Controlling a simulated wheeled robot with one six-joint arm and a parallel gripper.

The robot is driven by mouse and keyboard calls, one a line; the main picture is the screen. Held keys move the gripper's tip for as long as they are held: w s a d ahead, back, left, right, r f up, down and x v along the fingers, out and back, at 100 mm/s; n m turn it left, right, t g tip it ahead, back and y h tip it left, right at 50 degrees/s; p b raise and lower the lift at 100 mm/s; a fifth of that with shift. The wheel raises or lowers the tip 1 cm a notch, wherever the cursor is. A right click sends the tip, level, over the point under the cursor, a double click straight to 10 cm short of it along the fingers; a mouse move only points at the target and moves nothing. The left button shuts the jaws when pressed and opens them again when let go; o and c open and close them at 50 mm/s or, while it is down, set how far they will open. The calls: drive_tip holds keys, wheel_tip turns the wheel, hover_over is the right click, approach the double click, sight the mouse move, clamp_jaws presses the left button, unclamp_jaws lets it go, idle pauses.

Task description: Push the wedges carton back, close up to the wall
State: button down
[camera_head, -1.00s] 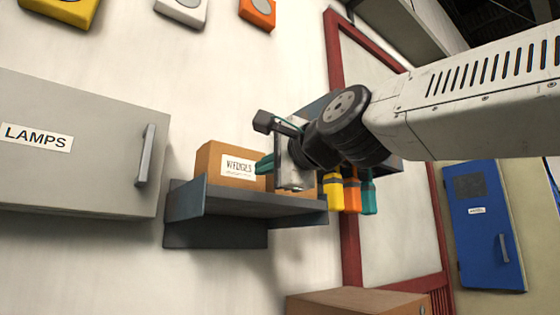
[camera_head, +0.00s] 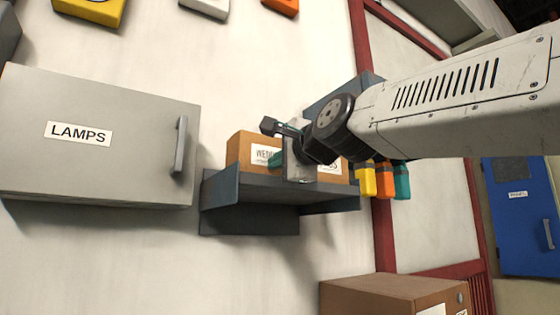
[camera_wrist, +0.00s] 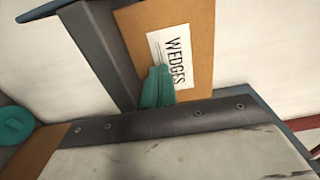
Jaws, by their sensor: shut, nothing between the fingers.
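The wedges carton (camera_head: 241,151) is a brown box with a white label, standing on the dark grey wall shelf (camera_head: 220,190). In the wrist view the carton (camera_wrist: 199,40) shows its label reading WEDGES. My gripper (camera_head: 273,159) has teal fingertips and is shut and empty. In the wrist view the fingertips (camera_wrist: 157,87) lie over the lower edge of the label, at the carton's front face; they look close to or touching it. My gripper hides part of the carton in the head view. Any gap between carton and wall is hidden.
A second labelled brown carton (camera_head: 335,168) stands to the right on the shelf, partly behind my gripper. A grey LAMPS cabinet (camera_head: 80,165) is at left. Yellow, orange and teal items (camera_head: 384,179) hang right of the shelf. Another brown box (camera_head: 370,295) is below.

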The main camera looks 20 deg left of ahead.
drive_tip(key=shift+x, duration=1.2)
drive_tip(key=shift+f, duration=0.1)
